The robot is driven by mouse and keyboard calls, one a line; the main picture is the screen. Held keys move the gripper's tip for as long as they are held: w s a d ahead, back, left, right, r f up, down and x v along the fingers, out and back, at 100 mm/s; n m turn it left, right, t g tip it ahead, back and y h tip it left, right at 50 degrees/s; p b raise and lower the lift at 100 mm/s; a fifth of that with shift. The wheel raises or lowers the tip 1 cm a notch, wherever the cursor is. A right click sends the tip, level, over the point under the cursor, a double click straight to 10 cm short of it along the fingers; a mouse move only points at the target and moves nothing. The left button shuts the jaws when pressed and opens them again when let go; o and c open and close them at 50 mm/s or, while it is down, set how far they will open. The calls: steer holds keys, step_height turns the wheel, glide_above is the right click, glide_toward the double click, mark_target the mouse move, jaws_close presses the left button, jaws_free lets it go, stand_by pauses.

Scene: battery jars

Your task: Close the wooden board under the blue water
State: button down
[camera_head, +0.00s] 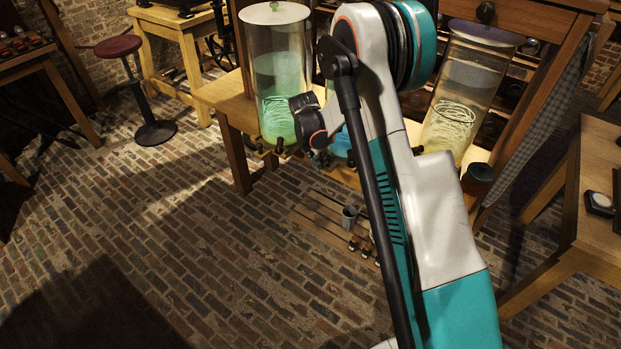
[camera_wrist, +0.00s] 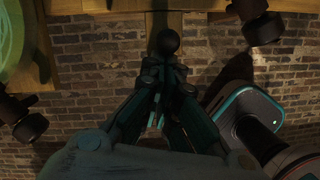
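The blue water (camera_head: 341,144) shows low in the middle glass jar, mostly hidden behind my arm. Brown wood (camera_head: 345,174) of the bench edge shows under it; I cannot tell a separate board there. In the wrist view a wooden edge (camera_wrist: 110,5) runs along the top, with a dark round knob (camera_wrist: 167,43) on a stem hanging from the middle. My gripper (camera_wrist: 164,76) points at this knob. Its dark fingers come together just short of the knob, which looks free of them.
A green-water jar (camera_head: 280,80) stands left and a pale yellow one (camera_head: 462,95) right on the bench. More dark knobs (camera_wrist: 262,28) flank the middle one. A slatted board with a small metal cup (camera_head: 349,217) lies on the brick floor.

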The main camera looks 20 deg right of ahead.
steer(key=w+d, duration=0.3)
steer(key=d, duration=0.1)
steer(key=w+d, duration=0.3)
steer(key=d, duration=0.2)
steer(key=w+d, duration=0.4)
steer(key=shift+d, duration=0.35)
steer(key=shift+s+a, duration=0.1)
steer(key=shift+a, duration=0.25)
steer(key=a, duration=0.1)
steer(key=s+a, duration=0.1)
steer(key=a+r, duration=0.1)
steer(key=shift+s+a, duration=0.25)
steer(key=shift+s, duration=0.05)
steer(key=p+v, duration=0.3)
steer(key=v, duration=0.6)
steer(key=shift+p, duration=0.35)
